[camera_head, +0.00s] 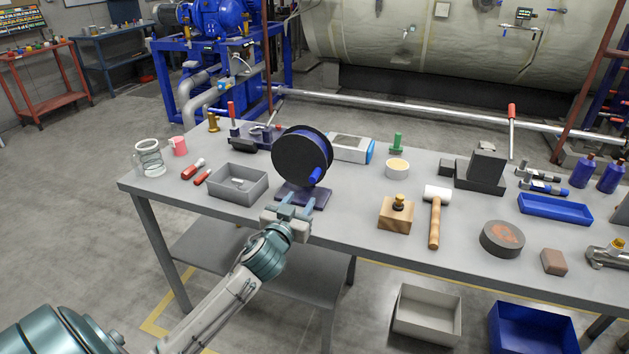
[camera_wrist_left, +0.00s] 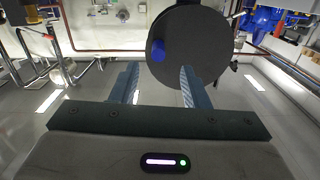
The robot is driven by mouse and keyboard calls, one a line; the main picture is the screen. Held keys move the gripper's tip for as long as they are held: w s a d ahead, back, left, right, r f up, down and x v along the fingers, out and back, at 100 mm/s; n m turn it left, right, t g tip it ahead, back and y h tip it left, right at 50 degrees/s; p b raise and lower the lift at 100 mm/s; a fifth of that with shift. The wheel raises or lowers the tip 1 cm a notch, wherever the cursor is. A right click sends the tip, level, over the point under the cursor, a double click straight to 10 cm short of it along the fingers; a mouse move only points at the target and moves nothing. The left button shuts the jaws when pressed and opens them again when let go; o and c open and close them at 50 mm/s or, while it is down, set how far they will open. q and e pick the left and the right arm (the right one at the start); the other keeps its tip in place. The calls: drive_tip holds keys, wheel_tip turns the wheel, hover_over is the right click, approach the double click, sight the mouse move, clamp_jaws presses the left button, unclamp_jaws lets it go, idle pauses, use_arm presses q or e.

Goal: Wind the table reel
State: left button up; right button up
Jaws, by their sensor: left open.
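The table reel (camera_head: 300,158) is a black disc-sided reel with a blue core and a blue crank handle (camera_head: 316,176), which points down at its lower right. It stands upright on a dark base (camera_head: 316,197) on the grey table. My left gripper (camera_head: 292,212) is open and empty, just in front of the reel's base and below the handle. In the left wrist view the reel's black disc (camera_wrist_left: 188,48) is ahead, partly behind the right finger of my left gripper (camera_wrist_left: 158,85). My right gripper is not in view.
A grey tray (camera_head: 238,190) stands left of the reel and a white-and-blue device (camera_head: 352,149) behind it. A wooden block (camera_head: 396,215) and a mallet (camera_head: 435,215) lie to the right. The table's front edge runs under my left wrist.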

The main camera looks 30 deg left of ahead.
sight(311, 183)
use_arm(q)
drive_tip(key=w, duration=0.1)
drive_tip(key=w+r+p, duration=0.1)
drive_tip(key=w, duration=0.1)
drive_tip(key=shift+a+r, duration=0.1)
drive_tip(key=shift+a, duration=0.1)
drive_tip(key=p+x, duration=0.2)
drive_tip(key=x, duration=0.5)
drive_tip(key=shift+w+a, duration=0.15)
drive_tip(key=shift+w, duration=0.3)
drive_tip(key=shift+f, duration=0.2)
use_arm(e)
drive_tip(key=r, duration=0.2)
drive_tip(key=s, duration=0.1)
drive_tip(key=shift+a+r, duration=0.25)
drive_tip(key=shift+r, duration=0.15)
drive_tip(key=shift+w, duration=0.1)
use_arm(q)
clamp_jaws()
use_arm(e)
drive_tip(key=shift+w+d, duration=0.1)
drive_tip(key=shift+d, duration=0.4)
